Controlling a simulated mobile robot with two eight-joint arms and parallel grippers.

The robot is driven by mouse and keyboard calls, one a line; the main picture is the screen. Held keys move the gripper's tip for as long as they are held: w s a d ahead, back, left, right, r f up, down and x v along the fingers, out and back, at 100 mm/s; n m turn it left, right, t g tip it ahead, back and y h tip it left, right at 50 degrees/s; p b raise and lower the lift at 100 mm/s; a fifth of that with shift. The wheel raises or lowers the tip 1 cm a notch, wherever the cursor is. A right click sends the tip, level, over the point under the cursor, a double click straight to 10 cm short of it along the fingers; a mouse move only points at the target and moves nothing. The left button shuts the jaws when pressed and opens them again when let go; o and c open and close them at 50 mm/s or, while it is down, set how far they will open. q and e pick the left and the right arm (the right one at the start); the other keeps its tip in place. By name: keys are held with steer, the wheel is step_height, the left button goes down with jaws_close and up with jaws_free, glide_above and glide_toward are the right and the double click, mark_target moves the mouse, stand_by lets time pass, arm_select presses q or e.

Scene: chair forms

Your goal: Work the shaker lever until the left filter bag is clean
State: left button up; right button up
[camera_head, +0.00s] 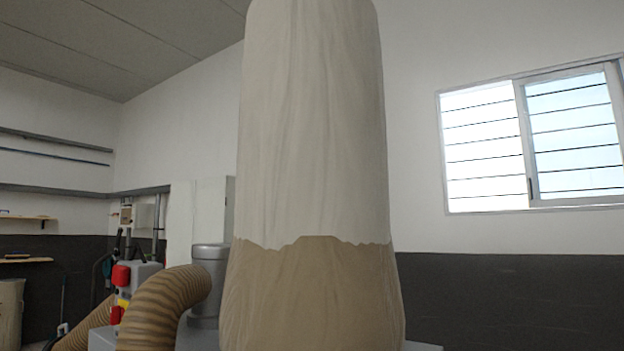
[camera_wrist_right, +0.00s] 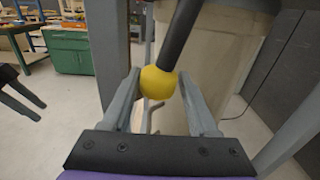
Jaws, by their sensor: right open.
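A tall filter bag (camera_head: 315,130) fills the middle of the head view. Its upper part is pale and clean-looking. Its lower part (camera_head: 315,295) is brown with dust below a ragged edge. Only this one bag shows in the head view. In the right wrist view, the shaker lever (camera_wrist_right: 180,35) is a dark rod ending in a yellow ball knob (camera_wrist_right: 157,82). My right gripper (camera_wrist_right: 162,80) is open, with a finger on either side of the knob. I cannot tell whether either finger touches it.
A ribbed brown hose (camera_head: 160,305) curves to a grey duct (camera_head: 208,280) left of the bag. A control box with red parts (camera_head: 122,275) stands beside it. In the wrist view, a grey post (camera_wrist_right: 108,45) stands close left, and a dark two-pronged shape (camera_wrist_right: 22,97) shows at the left edge.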

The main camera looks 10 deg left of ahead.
steer(key=s, duration=0.1)
steer(key=s+a+r+p, duration=0.1)
steer(key=s, duration=0.1)
steer(key=s+a+r, duration=0.1)
steer(key=shift+s+r, duration=0.15)
steer(key=shift+s, duration=0.25)
steer(key=shift+p, duration=0.3)
steer(key=s+r+p, duration=0.1)
steer(key=s+a+r, duration=0.1)
steer(key=s+r+p, duration=0.1)
steer(key=s, duration=0.1)
steer(key=shift+a+r+p, duration=0.25)
steer(key=shift+a+p, duration=0.05)
steer(key=shift+a, duration=0.1)
steer(key=shift+s, duration=0.1)
